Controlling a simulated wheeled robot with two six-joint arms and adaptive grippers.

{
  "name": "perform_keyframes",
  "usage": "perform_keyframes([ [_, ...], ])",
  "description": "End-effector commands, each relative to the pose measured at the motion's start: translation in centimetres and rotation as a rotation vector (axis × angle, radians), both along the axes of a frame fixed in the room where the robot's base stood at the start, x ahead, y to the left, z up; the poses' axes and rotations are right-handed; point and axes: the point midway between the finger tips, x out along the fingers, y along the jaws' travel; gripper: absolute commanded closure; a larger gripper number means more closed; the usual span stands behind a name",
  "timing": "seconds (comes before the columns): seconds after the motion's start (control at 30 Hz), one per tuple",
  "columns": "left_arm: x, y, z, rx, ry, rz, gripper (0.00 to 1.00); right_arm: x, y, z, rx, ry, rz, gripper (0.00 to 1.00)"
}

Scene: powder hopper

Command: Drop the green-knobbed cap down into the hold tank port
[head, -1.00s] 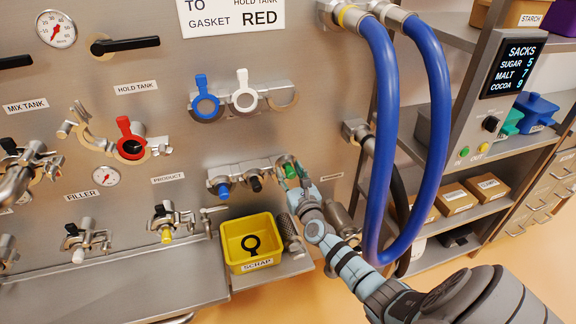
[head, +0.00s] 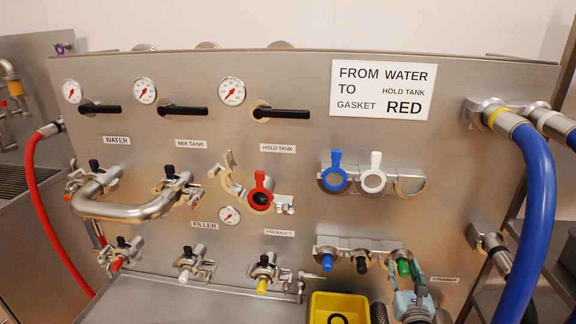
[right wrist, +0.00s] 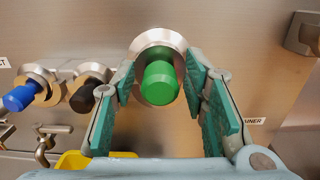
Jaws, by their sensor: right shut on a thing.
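The green-knobbed cap (head: 403,267) sits at the right end of the cap rack (head: 365,247), beside a blue-knobbed and a black-knobbed cap. My right gripper (head: 411,290) is shut on it. In the right wrist view, the green pads flank the green knob (right wrist: 160,83), with its steel disc behind. The hold tank port (head: 261,199) is on the panel up and left, below the HOLD TANK label. A red gasket with a tab sits around its dark opening, and its clamp (head: 233,178) hangs open. My left gripper is not in view.
A yellow scrap bin (head: 338,308) stands below the rack, left of my right gripper. Blue and white gaskets (head: 353,180) hang above it. Blue hoses (head: 537,190) hang at the right. A steel pipe bend (head: 135,205) juts out at the left.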

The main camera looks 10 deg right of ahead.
Motion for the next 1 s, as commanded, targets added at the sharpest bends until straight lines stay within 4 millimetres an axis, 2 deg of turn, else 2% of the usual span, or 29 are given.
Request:
perform_keyframes([
  [0.03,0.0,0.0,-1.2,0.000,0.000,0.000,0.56,1.1,-0.4,-0.5,0.000,-0.004,-0.001,0.93],
  [0.2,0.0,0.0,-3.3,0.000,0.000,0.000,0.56,4.5,-1.6,-0.6,0.001,-0.003,-0.002,0.93],
  [0.23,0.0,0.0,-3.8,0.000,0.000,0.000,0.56,4.6,-1.6,-1.2,0.002,-0.002,-0.001,0.93],
  [0.27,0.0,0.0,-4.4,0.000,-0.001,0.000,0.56,4.5,-1.6,-1.8,0.001,0.001,-0.001,0.99],
  [0.5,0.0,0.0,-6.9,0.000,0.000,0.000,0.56,4.4,-1.6,-4.5,0.001,0.001,0.000,0.99],
  [0.87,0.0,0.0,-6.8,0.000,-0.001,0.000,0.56,4.4,-1.5,-4.5,0.001,0.001,0.000,0.99],
  [1.0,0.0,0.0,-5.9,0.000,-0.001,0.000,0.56,4.4,-1.5,-3.6,0.001,0.000,0.000,0.99],
])
